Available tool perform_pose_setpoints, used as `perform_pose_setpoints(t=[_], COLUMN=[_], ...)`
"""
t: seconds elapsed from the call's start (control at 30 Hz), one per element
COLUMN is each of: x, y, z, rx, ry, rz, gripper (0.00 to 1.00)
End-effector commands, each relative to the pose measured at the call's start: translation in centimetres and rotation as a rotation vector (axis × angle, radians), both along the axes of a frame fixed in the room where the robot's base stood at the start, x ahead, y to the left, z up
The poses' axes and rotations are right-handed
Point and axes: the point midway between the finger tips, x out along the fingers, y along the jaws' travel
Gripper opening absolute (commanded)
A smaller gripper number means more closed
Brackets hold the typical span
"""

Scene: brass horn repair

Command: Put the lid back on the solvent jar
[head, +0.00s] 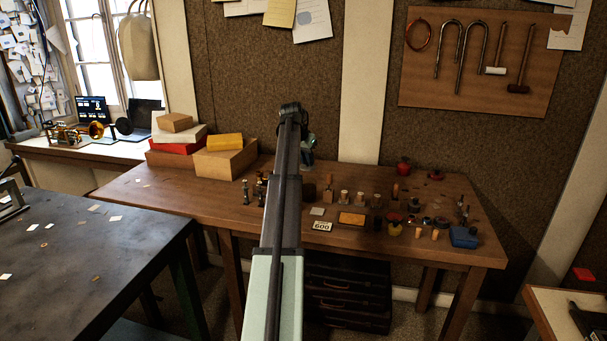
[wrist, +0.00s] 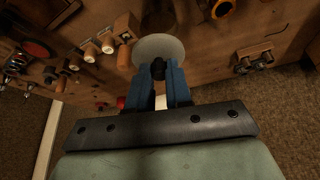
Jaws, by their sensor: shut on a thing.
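In the wrist view my gripper (wrist: 159,72) has its blue fingers closed on the dark knob of a pale round lid (wrist: 158,46). The lid is held over the wooden bench. A round, brownish, glassy shape (wrist: 160,18) shows just beyond the lid's far edge; it may be the solvent jar, partly hidden by the lid. I cannot tell whether the lid touches it. In the head view my arm reaches out over the bench, and the lid and fingers cannot be made out there.
The bench (head: 455,248) holds several small bottles and corked pieces, a 600 card (head: 322,226), a yellow block (head: 351,219) and a blue box (head: 464,237). Boxes (head: 226,161) stand at its left. In the wrist view, wooden pieces (wrist: 107,46) lie left of the lid.

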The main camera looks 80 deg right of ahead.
Motion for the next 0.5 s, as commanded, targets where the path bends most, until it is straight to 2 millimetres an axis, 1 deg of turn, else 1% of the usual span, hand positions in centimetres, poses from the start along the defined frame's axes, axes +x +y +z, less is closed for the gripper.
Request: perform_pose_setpoints(t=[0.03,0.13,0.3,0.5], x=[0.15,-0.01,-0.24,-0.24], y=[-1.25,-1.98,-1.42,-1.39], z=[0.45,0.74,0.51,0.08], rx=[0.0,0.002,-0.002,-0.002], ry=[0.0,-0.004,-0.023,-0.027], rz=[-0.022,-0.079,-0.145,-0.154], gripper=[0.0,0.0,0.0,0.0])
